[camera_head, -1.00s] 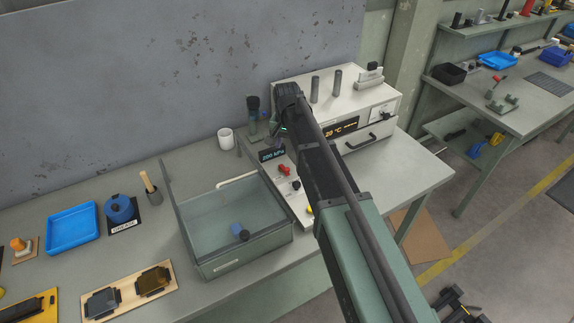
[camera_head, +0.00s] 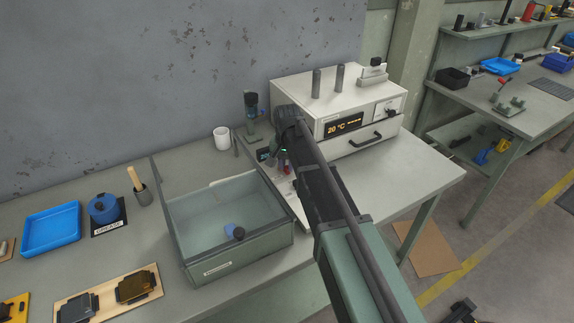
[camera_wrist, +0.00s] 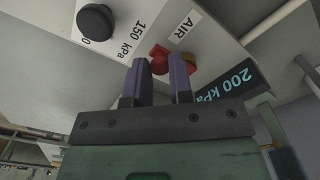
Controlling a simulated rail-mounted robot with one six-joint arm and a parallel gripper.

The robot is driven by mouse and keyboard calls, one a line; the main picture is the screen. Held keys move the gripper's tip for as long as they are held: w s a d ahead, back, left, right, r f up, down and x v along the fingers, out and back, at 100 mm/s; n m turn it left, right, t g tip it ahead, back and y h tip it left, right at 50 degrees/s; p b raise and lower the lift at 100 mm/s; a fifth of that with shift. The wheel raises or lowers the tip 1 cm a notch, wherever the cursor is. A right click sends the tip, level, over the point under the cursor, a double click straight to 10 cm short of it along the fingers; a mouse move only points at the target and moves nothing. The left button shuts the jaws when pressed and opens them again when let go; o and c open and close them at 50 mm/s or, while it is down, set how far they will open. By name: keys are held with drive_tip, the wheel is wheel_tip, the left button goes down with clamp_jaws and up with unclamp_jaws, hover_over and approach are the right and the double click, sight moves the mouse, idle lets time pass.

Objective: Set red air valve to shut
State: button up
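The red air valve (camera_wrist: 159,60) is on a white panel beside the AIR label (camera_wrist: 183,27) in the wrist view. Its red handle is partly hidden behind my fingers. My gripper (camera_wrist: 159,62) is open, with its two purple-grey fingers apart and their tips close to the handle. I cannot tell whether they touch it. In the head view a little red of the valve (camera_head: 286,170) shows beside my gripper (camera_head: 281,160). A dark display (camera_wrist: 226,86) beside the valve reads 200 kPa.
A black knob (camera_wrist: 95,22) sits near a 150 kPa label. A clear-walled box (camera_head: 215,267) stands left of the panel. A white oven-like unit (camera_head: 345,93) showing 20 °C is behind my arm. A white mug (camera_head: 222,138) stands at the back.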

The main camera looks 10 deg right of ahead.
clamp_jaws()
drive_tip(key=shift+d+n, duration=0.1)
drive_tip(key=shift+n, duration=0.2)
drive_tip(key=n, duration=0.1)
drive_tip(key=d+n, duration=0.1)
drive_tip(key=n, duration=0.1)
drive_tip(key=shift+w, duration=0.4)
drive_tip(key=n, duration=0.2)
drive_tip(key=w+d+n, duration=0.1)
drive_tip(key=n, duration=0.1)
drive_tip(key=shift+w+n, duration=0.15)
drive_tip(key=shift+n, duration=0.25)
drive_tip(key=n, duration=0.1)
drive_tip(key=w+n, duration=0.1)
drive_tip(key=n, duration=0.2)
drive_tip(key=shift+w+d+n, duration=0.2)
drive_tip(key=shift+w+n, duration=0.05)
drive_tip(key=shift+n, duration=0.05)
drive_tip(key=n, duration=0.1)
drive_tip(key=w+n, duration=0.1)
drive_tip(key=n, duration=0.2)
drive_tip(key=shift+w+a+n, duration=0.1)
drive_tip(key=shift+w+n, duration=0.2)
drive_tip(key=shift+n, duration=0.1)
